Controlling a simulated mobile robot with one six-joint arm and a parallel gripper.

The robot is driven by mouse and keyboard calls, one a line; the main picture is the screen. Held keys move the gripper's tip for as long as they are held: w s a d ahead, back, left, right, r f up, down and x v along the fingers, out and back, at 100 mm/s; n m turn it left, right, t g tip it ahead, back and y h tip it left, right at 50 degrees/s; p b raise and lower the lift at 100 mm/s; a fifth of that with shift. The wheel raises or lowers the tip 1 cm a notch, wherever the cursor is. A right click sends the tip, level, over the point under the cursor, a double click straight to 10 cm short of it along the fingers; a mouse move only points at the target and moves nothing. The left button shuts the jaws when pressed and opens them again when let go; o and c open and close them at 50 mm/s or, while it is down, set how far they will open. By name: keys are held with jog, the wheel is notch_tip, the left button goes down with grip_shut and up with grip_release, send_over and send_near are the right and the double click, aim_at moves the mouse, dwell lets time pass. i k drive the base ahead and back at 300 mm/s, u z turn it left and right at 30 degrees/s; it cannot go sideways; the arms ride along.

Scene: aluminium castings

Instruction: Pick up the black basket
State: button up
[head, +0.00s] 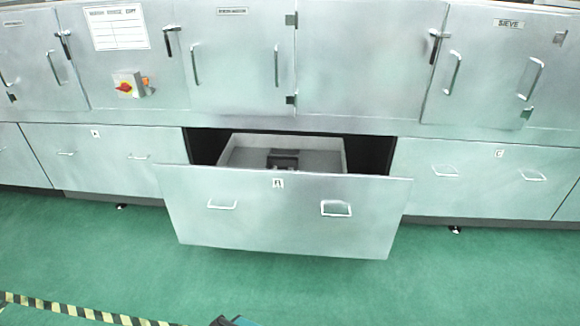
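A small black object, which looks like the black basket (284,158), sits inside the pulled-out middle drawer (290,215). Only its upper part shows above the drawer front; its lower part is hidden behind that front. The drawer has a pale inner liner around a grey floor, and the object is near the middle of its width. My gripper cannot be made out. Only a dark and teal piece, probably part of my arm, shows at the bottom edge, far below the drawer.
A row of metal cabinets has closed doors above and closed drawers left (105,155) and right (480,175). A red and yellow switch (127,87) juts out at upper left. The green floor (450,275) in front is clear, with yellow-black tape (85,312) at lower left.

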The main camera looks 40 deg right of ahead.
aim_at(281, 158)
jog(key=u, duration=0.1)
jog(key=i, duration=0.95)
jog(key=z, duration=0.05)
